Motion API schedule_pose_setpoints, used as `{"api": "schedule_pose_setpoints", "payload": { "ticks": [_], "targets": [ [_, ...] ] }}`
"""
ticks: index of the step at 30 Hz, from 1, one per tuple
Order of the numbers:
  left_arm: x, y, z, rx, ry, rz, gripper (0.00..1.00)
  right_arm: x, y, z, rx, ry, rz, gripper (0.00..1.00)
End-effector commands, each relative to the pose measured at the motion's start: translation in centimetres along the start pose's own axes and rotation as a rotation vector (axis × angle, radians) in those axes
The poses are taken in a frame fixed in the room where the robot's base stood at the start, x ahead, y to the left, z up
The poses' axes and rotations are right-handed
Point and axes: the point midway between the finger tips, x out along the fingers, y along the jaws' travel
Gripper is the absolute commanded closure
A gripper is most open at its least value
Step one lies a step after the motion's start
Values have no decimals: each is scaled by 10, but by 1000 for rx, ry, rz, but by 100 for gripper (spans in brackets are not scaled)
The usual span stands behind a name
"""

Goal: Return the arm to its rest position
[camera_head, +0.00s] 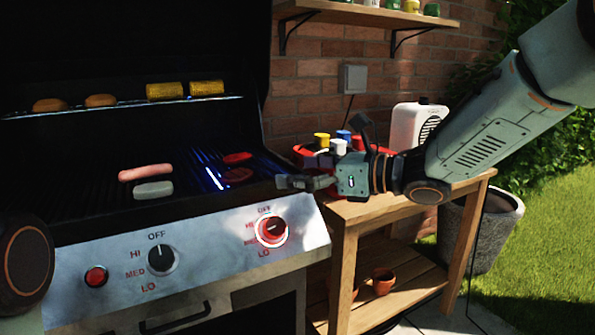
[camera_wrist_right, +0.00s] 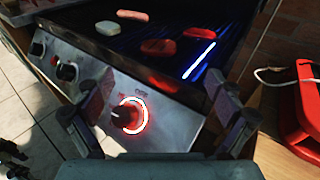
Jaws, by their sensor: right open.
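My right gripper (camera_head: 300,183) is open and empty, just off the grill's front right corner, above the lit right knob (camera_head: 271,230). In the right wrist view the two fingers of the right gripper (camera_wrist_right: 160,90) stand wide apart. My right arm reaches in from the upper right over the wooden side table (camera_head: 345,213). At the left edge only a dark round joint of mine shows. My left gripper is out of view.
The grill (camera_head: 190,245) holds a sausage (camera_head: 146,172), a pale piece (camera_head: 153,190) and red patties (camera_head: 238,174). Buns and corn sit on its upper rack (camera_head: 120,104). A red caddy (camera_head: 303,152) with bottles and a white appliance (camera_head: 405,125) stand behind my right arm. Lawn lies right.

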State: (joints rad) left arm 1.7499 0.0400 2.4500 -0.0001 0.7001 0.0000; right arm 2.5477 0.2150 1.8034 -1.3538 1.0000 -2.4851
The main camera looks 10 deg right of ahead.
Motion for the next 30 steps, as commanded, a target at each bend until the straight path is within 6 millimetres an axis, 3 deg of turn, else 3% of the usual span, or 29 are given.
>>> {"api": "schedule_pose_setpoints", "payload": {
  "ticks": [7, 24, 30],
  "targets": [
    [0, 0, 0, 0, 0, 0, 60, 14, 0, -1, -1, 4, 2, 7],
    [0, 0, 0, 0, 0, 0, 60, 107, 0, -1, -2, 1, 2, 7],
    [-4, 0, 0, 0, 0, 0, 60, 120, 0, 4, 1, -1, -1, 7]
  ]
}}
